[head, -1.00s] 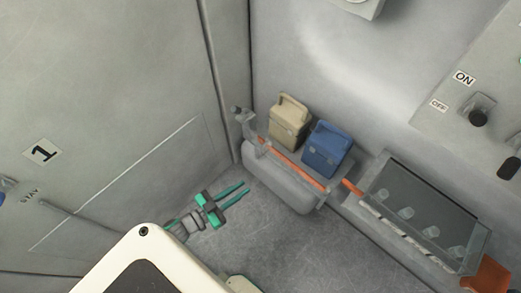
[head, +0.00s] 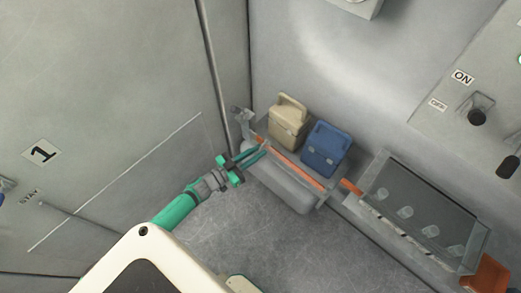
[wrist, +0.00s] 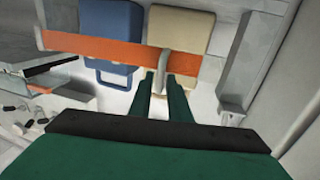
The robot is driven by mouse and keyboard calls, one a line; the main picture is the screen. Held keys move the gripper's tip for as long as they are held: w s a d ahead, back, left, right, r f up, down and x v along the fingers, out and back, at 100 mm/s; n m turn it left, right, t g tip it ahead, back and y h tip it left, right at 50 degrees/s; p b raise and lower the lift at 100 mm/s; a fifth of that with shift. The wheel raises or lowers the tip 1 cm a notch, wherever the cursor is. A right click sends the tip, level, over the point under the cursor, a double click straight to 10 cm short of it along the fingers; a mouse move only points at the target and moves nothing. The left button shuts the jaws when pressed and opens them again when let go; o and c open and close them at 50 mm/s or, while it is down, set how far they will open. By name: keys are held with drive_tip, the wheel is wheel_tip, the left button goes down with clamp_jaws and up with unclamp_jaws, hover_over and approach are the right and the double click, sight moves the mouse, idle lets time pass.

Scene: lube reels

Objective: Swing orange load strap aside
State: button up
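The orange load strap (head: 292,165) runs straight across the front of a grey shelf, before a beige canister (head: 288,122) and a blue canister (head: 326,149). In the wrist view the strap (wrist: 95,50) lies level, with a pale grey handle (wrist: 165,58) near its right end. My gripper (head: 262,150) is at the strap's left part. Its green fingers (wrist: 162,80) are apart, one on each side of the handle's lower end. I cannot tell whether either finger touches it.
A clear-lidded case (head: 422,210) stands to the right of the shelf. A wall panel with a black knob (head: 477,116) is at the upper right. A grey upright bracket (head: 241,122) stands at the strap's left end. The floor in front is clear.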

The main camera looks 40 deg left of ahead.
drive_tip(key=shift+x, duration=0.95)
clamp_jaws()
drive_tip(key=shift+s, duration=0.1)
